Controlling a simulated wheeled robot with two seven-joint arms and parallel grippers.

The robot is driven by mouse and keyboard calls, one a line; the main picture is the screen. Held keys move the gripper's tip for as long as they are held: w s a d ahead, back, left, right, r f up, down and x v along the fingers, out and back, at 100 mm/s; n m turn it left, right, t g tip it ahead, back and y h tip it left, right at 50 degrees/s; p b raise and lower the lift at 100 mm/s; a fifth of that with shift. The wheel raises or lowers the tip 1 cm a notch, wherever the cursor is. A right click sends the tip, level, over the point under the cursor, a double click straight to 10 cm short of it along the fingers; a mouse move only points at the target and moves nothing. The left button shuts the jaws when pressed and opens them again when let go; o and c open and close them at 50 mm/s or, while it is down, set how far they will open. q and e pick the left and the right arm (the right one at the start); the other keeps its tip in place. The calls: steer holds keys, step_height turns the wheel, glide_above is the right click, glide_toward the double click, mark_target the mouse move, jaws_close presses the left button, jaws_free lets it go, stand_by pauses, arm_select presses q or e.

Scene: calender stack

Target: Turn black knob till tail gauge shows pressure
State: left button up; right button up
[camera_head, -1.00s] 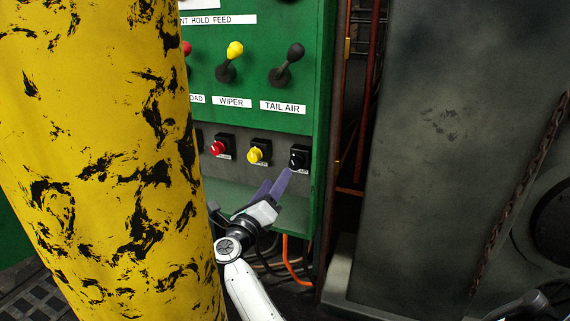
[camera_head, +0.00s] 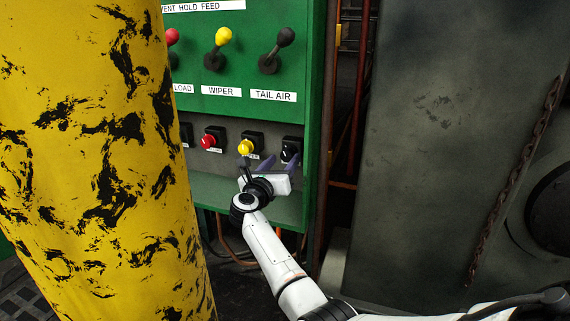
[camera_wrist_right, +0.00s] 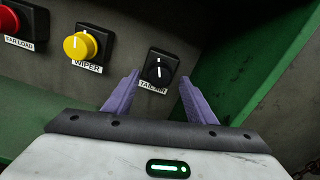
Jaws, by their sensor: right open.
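The black knob (camera_head: 287,153) sits on a square black base at the right end of the lower knob row on the green panel. In the right wrist view the black knob (camera_wrist_right: 158,70) has a white pointer line standing about upright and a label reading TAIL AIR. My right gripper (camera_head: 279,165) is just in front of and below it. In the wrist view its purple fingers (camera_wrist_right: 157,92) are spread, one to either side below the knob, with nothing between them. My left gripper is not in view. No gauge shows.
A yellow knob (camera_head: 245,147) labelled WIPER and a red knob (camera_head: 208,142) sit left of the black one. Levers, including a black TAIL AIR lever (camera_head: 277,50), stand above. A thick yellow column (camera_head: 90,150) fills the left. A grey metal block (camera_head: 430,130) stands right.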

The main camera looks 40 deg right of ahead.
steer(key=shift+x, duration=1.05)
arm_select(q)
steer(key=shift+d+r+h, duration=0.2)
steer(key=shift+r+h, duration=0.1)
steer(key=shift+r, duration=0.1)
arm_select(e)
steer(key=c, duration=1.1)
steer(key=shift+o, duration=0.3)
steer(key=shift+r+n, duration=0.1)
steer(key=shift+n, duration=0.5)
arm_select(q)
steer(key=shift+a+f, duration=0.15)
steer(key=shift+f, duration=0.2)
arm_select(e)
steer(key=o, duration=1)
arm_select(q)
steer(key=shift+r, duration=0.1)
arm_select(e)
steer(key=shift+o, duration=0.2)
steer(key=shift+a, duration=0.1)
